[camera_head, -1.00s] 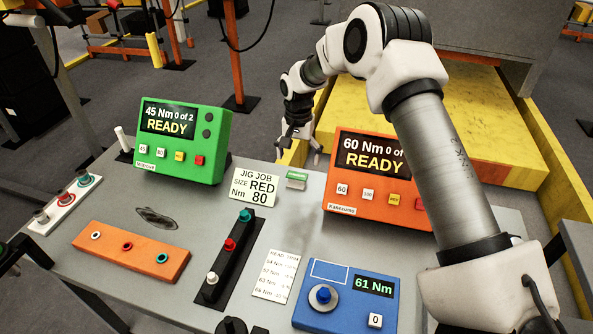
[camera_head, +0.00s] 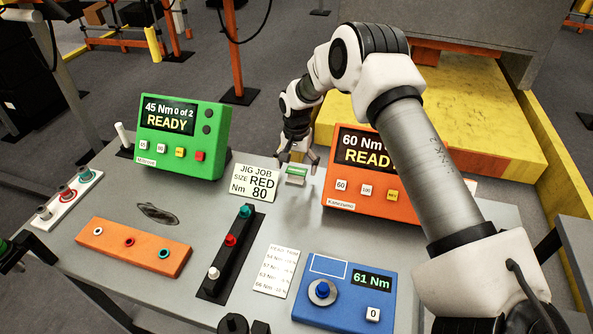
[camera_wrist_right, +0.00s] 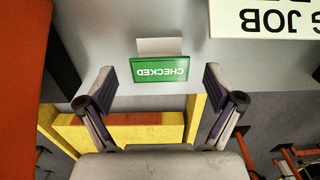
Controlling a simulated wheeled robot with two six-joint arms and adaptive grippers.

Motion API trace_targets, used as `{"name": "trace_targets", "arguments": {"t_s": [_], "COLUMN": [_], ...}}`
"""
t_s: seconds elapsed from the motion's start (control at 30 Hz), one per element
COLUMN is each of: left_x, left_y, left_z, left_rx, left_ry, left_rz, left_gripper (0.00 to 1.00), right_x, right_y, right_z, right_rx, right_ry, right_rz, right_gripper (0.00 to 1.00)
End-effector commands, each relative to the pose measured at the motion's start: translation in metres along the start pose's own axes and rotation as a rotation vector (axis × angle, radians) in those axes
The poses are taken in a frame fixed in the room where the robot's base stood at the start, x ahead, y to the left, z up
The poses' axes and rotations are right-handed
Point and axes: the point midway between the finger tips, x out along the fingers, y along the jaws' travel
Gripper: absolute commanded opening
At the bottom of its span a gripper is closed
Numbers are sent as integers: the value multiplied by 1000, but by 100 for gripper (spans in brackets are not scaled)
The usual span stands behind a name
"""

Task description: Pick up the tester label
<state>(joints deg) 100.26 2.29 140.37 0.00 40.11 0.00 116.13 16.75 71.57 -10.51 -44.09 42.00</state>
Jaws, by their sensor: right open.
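The tester label (camera_head: 296,171) is a small green piece with a white tab, on the grey bench between the green and orange boxes. In the right wrist view, the label (camera_wrist_right: 160,69) reads CHECKED, upside down. My right gripper (camera_head: 299,160) is open just above and behind it. In the right wrist view, the fingers of the gripper (camera_wrist_right: 158,82) are spread to either side of the label, with nothing held. I cannot tell the exact height gap.
A JIG JOB card (camera_head: 254,182) lies left of the label. The green box (camera_head: 181,138) and orange box (camera_head: 354,197) flank it. A blue tester (camera_head: 345,292) with an outlined rectangle, a black pin strip (camera_head: 226,255) and a printed sheet (camera_head: 275,270) are nearer.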

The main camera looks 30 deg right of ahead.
Motion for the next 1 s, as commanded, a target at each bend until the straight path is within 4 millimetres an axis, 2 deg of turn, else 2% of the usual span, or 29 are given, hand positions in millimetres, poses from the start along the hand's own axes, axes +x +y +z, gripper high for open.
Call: {"name": "trace_targets", "arguments": {"t_s": [0.2, 0.23, 0.27, 0.4, 0.43, 0.83, 1.0], "left_x": [0, 0, 0, 0, 0, 2, 10], "left_y": [0, 0, 0, 0, 0, 0, 0], "left_z": [0, 0, 0, 0, 0, 0, 0], "left_rx": [0, 0, 0, 0, 0, 0, 0], "left_ry": [0, 0, 0, 0, 0, 0, 0], "left_rz": [0, 0, 0, 0, 0, 0, 0], "left_gripper": [57, 57, 57, 57, 57, 57, 57], "right_x": [0, 0, 0, 0, 0, -3, -32], "right_y": [0, 0, 0, 0, 0, 0, -1], "right_z": [0, 0, 0, 0, 0, 0, -1], "right_rx": [0, 0, 0, 0, 0, 0, -1], "right_ry": [0, 0, 0, 0, 0, 1, 3], "right_rz": [0, 0, 0, 0, 0, -1, -4], "right_gripper": [92, 88, 79, 52, 51, 50, 50]}}
